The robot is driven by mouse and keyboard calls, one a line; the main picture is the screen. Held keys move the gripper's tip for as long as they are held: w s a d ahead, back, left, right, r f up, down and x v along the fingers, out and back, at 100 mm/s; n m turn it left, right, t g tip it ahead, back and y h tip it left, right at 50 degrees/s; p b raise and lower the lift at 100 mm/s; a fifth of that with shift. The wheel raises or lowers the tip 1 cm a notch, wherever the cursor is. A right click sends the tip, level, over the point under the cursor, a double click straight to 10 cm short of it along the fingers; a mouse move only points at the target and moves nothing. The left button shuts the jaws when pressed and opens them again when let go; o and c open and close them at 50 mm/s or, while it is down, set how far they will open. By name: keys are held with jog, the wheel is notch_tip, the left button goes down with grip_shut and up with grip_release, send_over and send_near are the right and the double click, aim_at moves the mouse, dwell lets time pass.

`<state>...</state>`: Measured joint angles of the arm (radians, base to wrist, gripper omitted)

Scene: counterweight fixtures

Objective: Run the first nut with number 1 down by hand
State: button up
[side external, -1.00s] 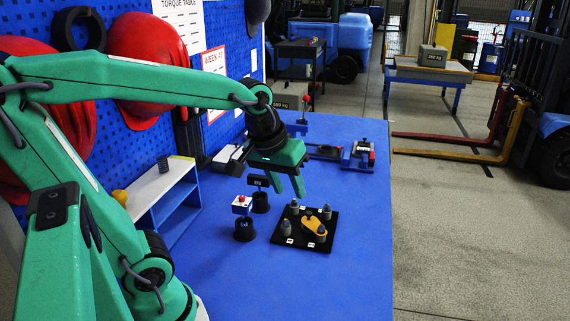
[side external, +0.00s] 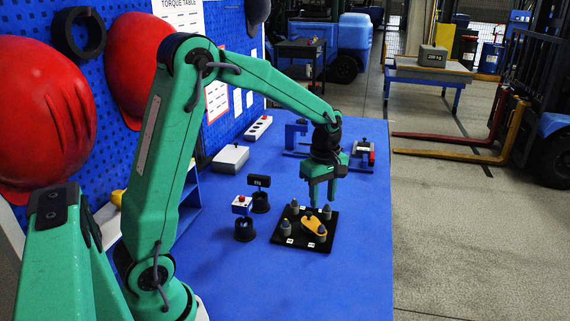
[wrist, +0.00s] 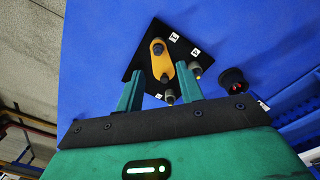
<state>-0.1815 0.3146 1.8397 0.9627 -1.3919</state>
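A black square plate (side external: 278,238) lies on the blue table with several grey nuts on it and small white number tags at its edges. An orange link (side external: 312,227) lies on the plate. Grey nuts show at the far left (side external: 294,207), far right (side external: 327,213), near left (side external: 286,228) and near right (side external: 321,230). My gripper (side external: 322,202) points down, open and empty, just above the far side of the plate near the far-right nut. In the wrist view the plate (wrist: 143,62) and orange link (wrist: 156,60) show beyond my parted fingers (wrist: 158,70).
The table right of the plate is clear.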

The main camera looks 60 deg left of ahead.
aim_at(321, 227)
jog(key=shift+w+a+f+n, duration=0.3)
jog(key=shift+w+f+n, duration=0.2)
jog(key=shift+f, duration=0.2)
jog(key=shift+s+f, duration=0.1)
jog(key=shift+f, duration=3.8)
grip_shut()
